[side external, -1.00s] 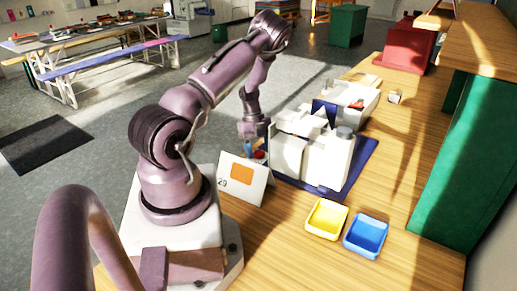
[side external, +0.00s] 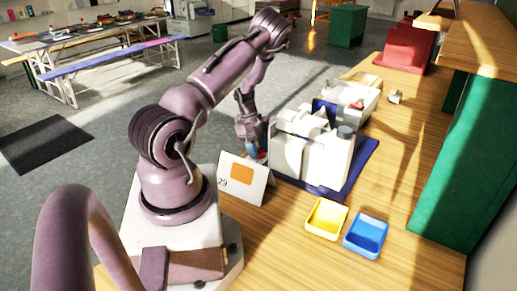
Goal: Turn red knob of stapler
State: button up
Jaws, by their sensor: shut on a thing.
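The white stapler (side external: 318,158) stands on a dark blue mat (side external: 357,170) on the wooden table. A small red knob (side external: 262,156) shows low at the stapler's left side, partly hidden by my gripper and the card in front. My gripper (side external: 254,151) points down there, with its blue fingertips shut on the red knob. The fingertips are small in this view and their exact grip is hard to make out.
A white card (side external: 245,184) with an orange square stands close in front of the knob. A yellow tray (side external: 326,218) and a blue tray (side external: 366,235) sit nearer. A white box (side external: 358,98) is behind the stapler. The table's right side is clear.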

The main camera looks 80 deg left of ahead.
jog(key=n+t+y, duration=0.1)
jog(key=n, duration=0.2)
jog(key=shift+s+r+n, duration=0.1)
jog(key=shift+n, duration=0.3)
jog(key=shift+d+n+t+y, duration=0.15)
jog(key=shift+n+t+y, duration=0.35)
jog(key=shift+n, duration=1.3)
jog(key=o, duration=0.9)
jog(key=v, duration=1.3)
jog(key=shift+d, duration=0.2)
